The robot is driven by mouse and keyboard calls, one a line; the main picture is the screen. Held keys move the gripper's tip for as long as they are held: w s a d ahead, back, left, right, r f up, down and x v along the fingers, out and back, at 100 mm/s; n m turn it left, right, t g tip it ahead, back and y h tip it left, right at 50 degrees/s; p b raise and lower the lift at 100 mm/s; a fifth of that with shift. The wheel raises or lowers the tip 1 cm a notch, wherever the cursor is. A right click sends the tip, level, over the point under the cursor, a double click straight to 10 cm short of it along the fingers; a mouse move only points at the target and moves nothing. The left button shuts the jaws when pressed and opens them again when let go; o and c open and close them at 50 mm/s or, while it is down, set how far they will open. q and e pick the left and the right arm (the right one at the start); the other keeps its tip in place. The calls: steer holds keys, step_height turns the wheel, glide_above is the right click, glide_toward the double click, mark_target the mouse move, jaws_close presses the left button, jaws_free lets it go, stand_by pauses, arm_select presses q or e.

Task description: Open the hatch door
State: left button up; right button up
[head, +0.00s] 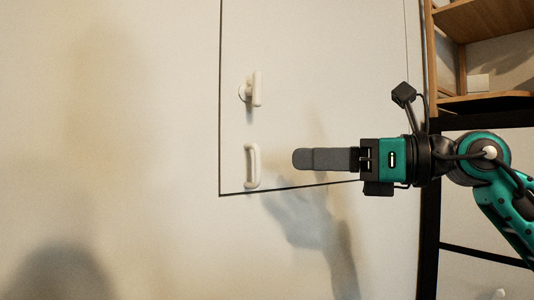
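The hatch door (320,60) is a pale panel in the wall, outlined by a thin dark seam, and looks closed. Near its left edge are a white latch-like handle (256,90) and, below it, a white vertical pull handle (252,166). My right gripper (298,159) comes in from the right and points left, with its grey fingers to the right of the lower handle and apart from it. The fingers overlap in this view, so their gap cannot be seen. My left gripper is not in view.
A wooden shelf unit (487,103) with a dark frame stands at the right, close to my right arm. The wall (110,130) left of the hatch is bare. Shadows fall on the wall below the hatch.

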mark_target(268, 157)
steer(key=p+x, duration=0.1)
steer(key=x, duration=0.6)
steer(key=shift+a, duration=0.1)
steer(key=shift+c, duration=0.5)
jaws_close()
stand_by(0.7)
